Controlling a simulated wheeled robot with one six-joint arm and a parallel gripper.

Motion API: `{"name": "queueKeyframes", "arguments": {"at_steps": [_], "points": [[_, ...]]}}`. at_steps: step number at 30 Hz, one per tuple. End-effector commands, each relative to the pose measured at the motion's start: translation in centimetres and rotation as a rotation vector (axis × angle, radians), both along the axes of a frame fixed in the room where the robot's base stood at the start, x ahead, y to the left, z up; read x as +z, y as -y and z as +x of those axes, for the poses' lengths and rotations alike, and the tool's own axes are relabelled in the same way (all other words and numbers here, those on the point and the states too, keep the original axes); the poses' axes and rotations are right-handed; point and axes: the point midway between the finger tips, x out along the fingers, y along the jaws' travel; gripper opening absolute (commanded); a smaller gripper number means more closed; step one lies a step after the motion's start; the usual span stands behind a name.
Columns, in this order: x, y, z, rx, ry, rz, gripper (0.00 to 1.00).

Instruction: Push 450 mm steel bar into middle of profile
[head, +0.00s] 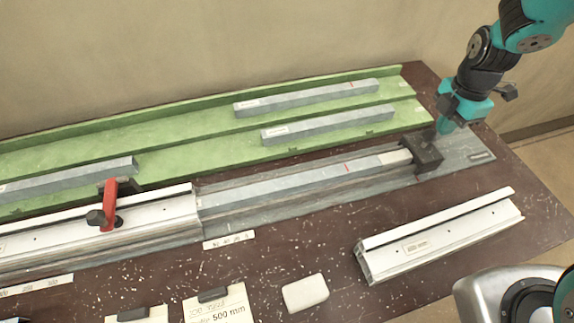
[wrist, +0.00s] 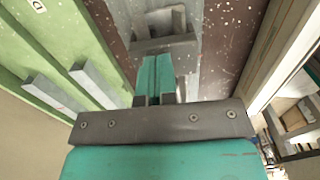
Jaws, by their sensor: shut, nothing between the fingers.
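The long steel bar (head: 290,183), with a red mark near its right end, lies in a grey guide in the head view. Its left end is at the open right end of the white profile (head: 150,208); I cannot tell whether it is inside. A dark block (head: 424,152) with a pale nose (head: 397,157) stands at the bar's right end. My gripper (head: 444,126) has teal fingers shut, empty, just behind the block. In the wrist view the fingers (wrist: 155,62) point at the block (wrist: 165,44); contact is unclear.
A red-handled clamp (head: 110,203) sits over the profile. Several steel bars (head: 305,97) lie on a green rack (head: 210,140) behind. A loose white profile (head: 440,237), a white block (head: 305,292) and a 500 mm card (head: 222,306) lie in front.

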Motion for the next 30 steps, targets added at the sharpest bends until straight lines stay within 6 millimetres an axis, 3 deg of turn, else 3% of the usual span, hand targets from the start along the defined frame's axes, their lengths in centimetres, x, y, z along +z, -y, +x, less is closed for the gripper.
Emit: {"name": "queueKeyframes", "arguments": {"at_steps": [30], "points": [[-0.1, -7.4, -2.5, 0.004, -0.004, 0.002, 0.00]]}}
